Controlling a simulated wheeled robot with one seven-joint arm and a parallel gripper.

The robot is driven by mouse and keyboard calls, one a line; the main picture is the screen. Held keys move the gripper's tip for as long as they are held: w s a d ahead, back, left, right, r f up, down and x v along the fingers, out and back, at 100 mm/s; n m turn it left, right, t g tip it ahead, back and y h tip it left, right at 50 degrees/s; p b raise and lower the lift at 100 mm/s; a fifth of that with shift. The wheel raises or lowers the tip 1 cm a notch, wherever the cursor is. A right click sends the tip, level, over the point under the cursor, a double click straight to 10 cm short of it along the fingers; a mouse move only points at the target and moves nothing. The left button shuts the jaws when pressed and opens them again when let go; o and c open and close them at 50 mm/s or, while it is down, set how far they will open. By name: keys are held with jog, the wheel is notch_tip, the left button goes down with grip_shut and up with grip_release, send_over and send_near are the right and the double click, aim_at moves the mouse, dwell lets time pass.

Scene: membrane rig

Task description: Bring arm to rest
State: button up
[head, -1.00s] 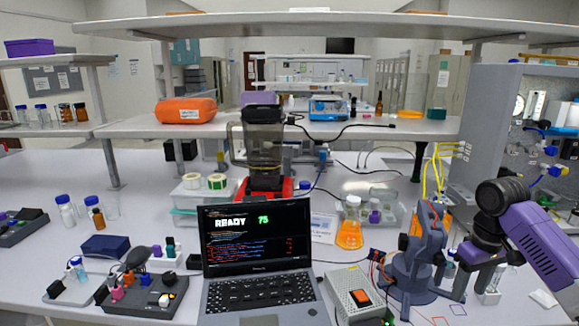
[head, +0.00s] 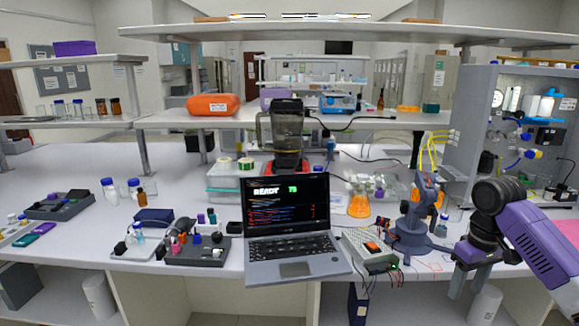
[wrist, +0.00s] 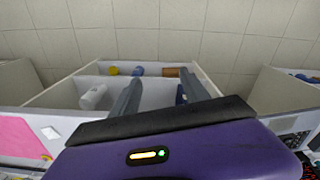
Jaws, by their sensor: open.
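My gripper (head: 470,277) hangs at the lower right of the head view, below my purple and black arm. Its two grey fingers point down, spread apart with nothing between them. It is in front of the bench's front edge, right of a small grey-blue desktop arm (head: 415,215). In the wrist view, the open fingers (wrist: 157,88) reach out over an open shelf space under the bench, well above the tiled floor.
A laptop (head: 290,240) stands near the bench's front edge, with a power box (head: 368,250) beside it. A grey rig panel (head: 480,130) rises at the right. A white canister (wrist: 93,96) sits in the under-bench space.

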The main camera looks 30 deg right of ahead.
jog(key=w+r+t+h, duration=0.1)
jog(key=w+r+t, duration=0.15)
jog(key=w, duration=0.25)
jog(key=w+a+r+t+h, duration=0.1)
jog(key=w+r+t, duration=0.1)
jog(key=w+t, duration=0.3)
jog(key=w+r+t+h, duration=0.1)
jog(key=w+r+t, duration=0.1)
jog(key=w, duration=0.4)
jog(key=w+a+r+m+t, duration=0.1)
jog(key=w+a+t, duration=0.15)
jog(key=a, duration=0.55)
jog(key=w+a+r+m+t, duration=0.15)
jog(key=a+t, duration=0.25)
jog(key=a, duration=0.4)
jog(key=s+a+f+n+y, duration=0.1)
jog(key=s+a+f, duration=0.3)
jog(key=s+a, duration=0.4)
jog(key=s+a+f+n+g+y, duration=0.1)
jog(key=s+a+f+n, duration=0.2)
jog(key=s+a, duration=0.6)
jog(key=s+a+f+n+y, duration=0.1)
jog(key=s+a+f, duration=0.4)
jog(key=s, duration=2)
jog(key=a+n, duration=0.1)
jog(key=a, duration=0.3)
jog(key=shift+s+a, duration=0.2)
jog(key=shift+a, duration=0.05)
